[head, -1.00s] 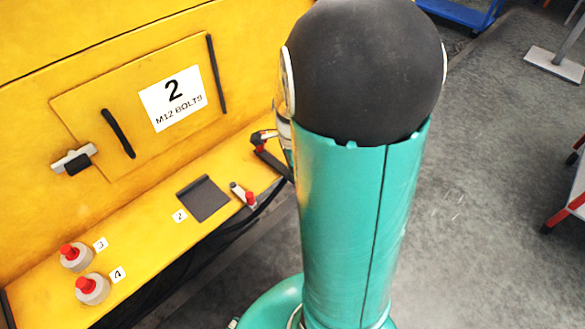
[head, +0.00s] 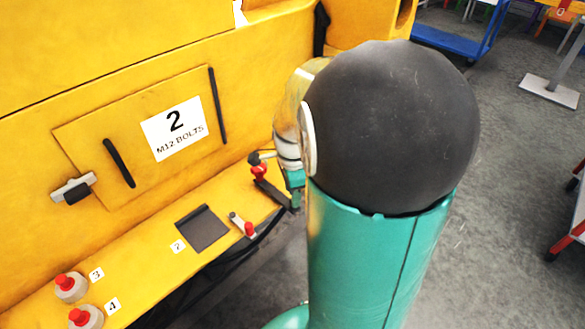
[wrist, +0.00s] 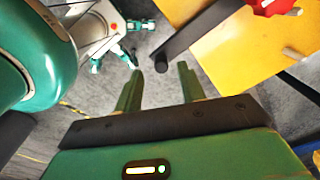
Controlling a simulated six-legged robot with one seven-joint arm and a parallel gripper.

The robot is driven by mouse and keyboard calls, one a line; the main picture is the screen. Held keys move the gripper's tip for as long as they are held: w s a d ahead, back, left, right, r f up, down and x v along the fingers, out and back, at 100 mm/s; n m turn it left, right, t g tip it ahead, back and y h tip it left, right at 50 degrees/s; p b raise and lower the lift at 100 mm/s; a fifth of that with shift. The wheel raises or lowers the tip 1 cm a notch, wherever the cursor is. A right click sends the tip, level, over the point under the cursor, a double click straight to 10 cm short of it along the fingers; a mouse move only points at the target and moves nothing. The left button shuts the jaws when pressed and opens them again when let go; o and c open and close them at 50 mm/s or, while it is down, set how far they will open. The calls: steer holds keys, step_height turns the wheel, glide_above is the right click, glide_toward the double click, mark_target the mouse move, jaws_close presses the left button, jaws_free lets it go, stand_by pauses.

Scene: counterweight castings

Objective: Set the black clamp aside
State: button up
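A black bar (head: 273,193) reaches out over the front edge of the yellow ledge, beside a red-handled fixture (head: 258,170); I take it for the black clamp but cannot be sure. Contact cannot be told.
On the ledge lie a black plate (head: 202,228), a small lever with a red knob (head: 243,226) and two grey red-topped pieces (head: 71,286) (head: 85,317). A yellow panel (head: 140,140) labelled 2, M12 BOLTS, stands behind.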

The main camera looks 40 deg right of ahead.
step_height(320, 180, up, 10)
steer(key=shift+r, duration=0.2)
stand_by(0.5)
